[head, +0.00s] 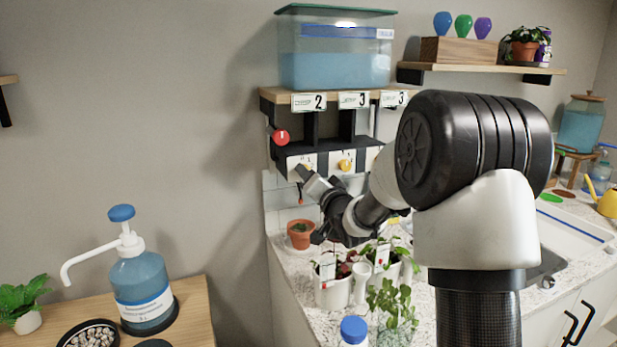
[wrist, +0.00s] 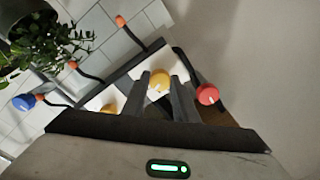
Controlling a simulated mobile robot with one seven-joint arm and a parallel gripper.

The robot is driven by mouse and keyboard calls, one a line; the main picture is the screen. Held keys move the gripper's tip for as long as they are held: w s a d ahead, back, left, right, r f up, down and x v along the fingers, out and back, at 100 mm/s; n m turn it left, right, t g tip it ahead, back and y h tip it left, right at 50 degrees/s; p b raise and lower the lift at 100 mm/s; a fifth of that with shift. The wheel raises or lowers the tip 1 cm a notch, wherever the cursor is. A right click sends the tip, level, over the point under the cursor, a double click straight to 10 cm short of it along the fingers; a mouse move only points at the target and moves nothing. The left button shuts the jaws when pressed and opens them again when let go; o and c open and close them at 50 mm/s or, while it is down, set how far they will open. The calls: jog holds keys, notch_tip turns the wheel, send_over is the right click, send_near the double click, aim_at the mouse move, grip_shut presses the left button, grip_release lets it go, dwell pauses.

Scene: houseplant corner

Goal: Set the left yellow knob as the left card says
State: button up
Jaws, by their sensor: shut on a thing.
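The left yellow knob (wrist: 159,79) sits between the two fingers of my gripper (wrist: 160,88), which is shut on it. A white mark shows on the knob's face in the wrist view. In the head view my gripper (head: 306,176) reaches the left white plate under the shelf and mostly covers this knob. The left card (head: 309,102) on the shelf edge shows a large 2; its smaller print is too small to read. The dial marks around the gripped knob cannot be read.
A red knob (wrist: 207,94) is close beside my gripper. The middle yellow knob (head: 345,165) has its own plate and a card (head: 354,100) showing 3. A blue tank (head: 336,65) stands above. Potted plants (head: 331,288) stand on the counter below my arm.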

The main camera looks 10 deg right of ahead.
jog(key=shift+m, duration=0.9)
jog(key=o, duration=1.1)
jog(key=shift+c, duration=0.2)
jog(key=shift+s, duration=0.1)
jog(key=v, duration=1.7)
jog(key=shift+s, duration=0.1)
